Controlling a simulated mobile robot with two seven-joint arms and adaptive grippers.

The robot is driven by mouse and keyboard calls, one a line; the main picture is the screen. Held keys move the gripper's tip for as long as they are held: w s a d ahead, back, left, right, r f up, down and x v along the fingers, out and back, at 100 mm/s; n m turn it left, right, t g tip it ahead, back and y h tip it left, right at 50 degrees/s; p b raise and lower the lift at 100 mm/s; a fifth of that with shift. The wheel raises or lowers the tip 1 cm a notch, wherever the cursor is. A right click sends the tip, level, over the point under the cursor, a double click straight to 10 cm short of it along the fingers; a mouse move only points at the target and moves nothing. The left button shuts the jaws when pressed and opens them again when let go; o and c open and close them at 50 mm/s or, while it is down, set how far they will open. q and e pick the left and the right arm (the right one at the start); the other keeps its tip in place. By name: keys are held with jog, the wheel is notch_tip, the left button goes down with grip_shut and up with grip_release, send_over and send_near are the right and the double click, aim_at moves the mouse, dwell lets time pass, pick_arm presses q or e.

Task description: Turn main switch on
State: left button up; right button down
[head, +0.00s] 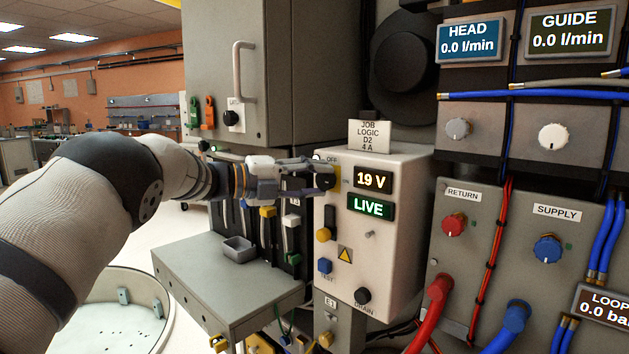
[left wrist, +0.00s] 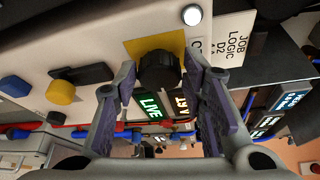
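The main switch is a black round knob (left wrist: 158,72) on a yellow plate (left wrist: 140,47), on the pale control box (head: 395,245). In the head view the knob (head: 326,182) is partly covered by my left gripper (head: 315,175), which reaches it from the left. In the left wrist view the two fingers (left wrist: 162,80) are apart, one on each side of the knob, with visible gaps. My right gripper is not in view.
Below the switch are a yellow knob (head: 324,234), a blue button (head: 325,265) and a black drain knob (head: 362,296). A "JOB LOGIC D2 4 A" card (head: 369,134) stands on the box. A grey shelf (head: 215,285) with a small tray (head: 238,248) lies below my left arm.

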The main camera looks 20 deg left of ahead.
pick_arm(q)
jog(key=shift+o, duration=0.9)
jog(key=v, duration=1.2)
